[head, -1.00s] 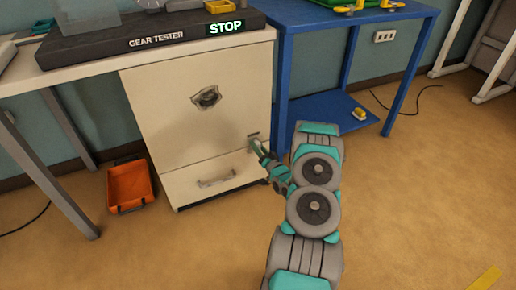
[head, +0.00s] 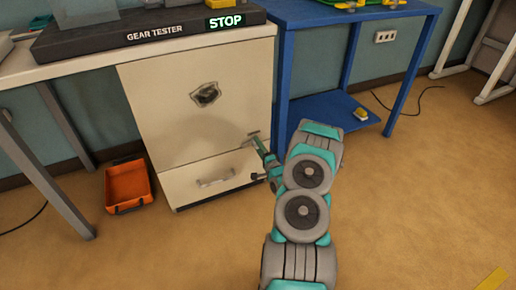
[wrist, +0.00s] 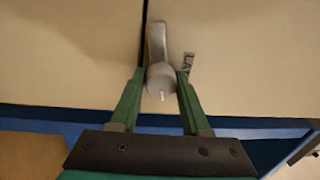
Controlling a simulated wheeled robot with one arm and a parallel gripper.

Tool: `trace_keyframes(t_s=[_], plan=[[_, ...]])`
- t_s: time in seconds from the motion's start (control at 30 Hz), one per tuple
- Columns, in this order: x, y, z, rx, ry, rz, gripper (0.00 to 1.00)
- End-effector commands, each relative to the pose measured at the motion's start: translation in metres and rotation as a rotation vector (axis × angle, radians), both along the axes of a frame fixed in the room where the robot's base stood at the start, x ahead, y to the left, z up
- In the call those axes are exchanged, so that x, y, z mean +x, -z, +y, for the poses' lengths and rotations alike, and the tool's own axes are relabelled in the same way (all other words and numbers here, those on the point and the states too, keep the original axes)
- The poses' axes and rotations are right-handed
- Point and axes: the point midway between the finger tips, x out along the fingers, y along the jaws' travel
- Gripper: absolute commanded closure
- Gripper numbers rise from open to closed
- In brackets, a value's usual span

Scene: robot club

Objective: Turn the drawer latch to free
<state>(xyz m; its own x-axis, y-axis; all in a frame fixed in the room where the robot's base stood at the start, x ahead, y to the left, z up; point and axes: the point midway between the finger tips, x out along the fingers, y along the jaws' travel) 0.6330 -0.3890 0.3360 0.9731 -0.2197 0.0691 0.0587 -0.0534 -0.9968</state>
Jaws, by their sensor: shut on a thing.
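The drawer latch (wrist: 161,80) is a grey lever with a round end that carries a short white mark. In the wrist view it lies close beside the dark seam of the cabinet front, roughly along it. My gripper (wrist: 160,88) has its two green fingers on either side of the latch's round end, shut on it. In the head view my gripper (head: 256,141) reaches the upper right corner of the drawer (head: 190,190), and its fingers mostly hide the latch. The drawer front is flush with the cabinet and has a grey bar handle (head: 215,181).
The white cabinet (head: 150,120) stands under the gear tester (head: 130,38), whose sign reads STOP. An orange bin (head: 128,187) is on the floor at left. A blue table (head: 285,70) stands close at right.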

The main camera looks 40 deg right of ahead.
Motion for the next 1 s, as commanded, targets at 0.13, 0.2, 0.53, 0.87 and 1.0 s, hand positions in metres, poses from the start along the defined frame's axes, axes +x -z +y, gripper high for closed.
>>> trace_keyframes(t_s=[0.13,0.2,0.53,0.87,1.0], plan=[[0.0005,0.0009,0.0002,0.087,0.000,-0.022,1.00],[0.0003,0.0005,-0.0002,0.119,0.000,-0.030,1.00],[0.0001,-0.0007,-0.0009,0.197,0.003,-0.049,1.00],[0.0000,-0.0009,-0.0010,0.203,0.002,-0.051,1.00],[0.0000,-0.0009,-0.0010,0.203,0.002,-0.051,0.49]])
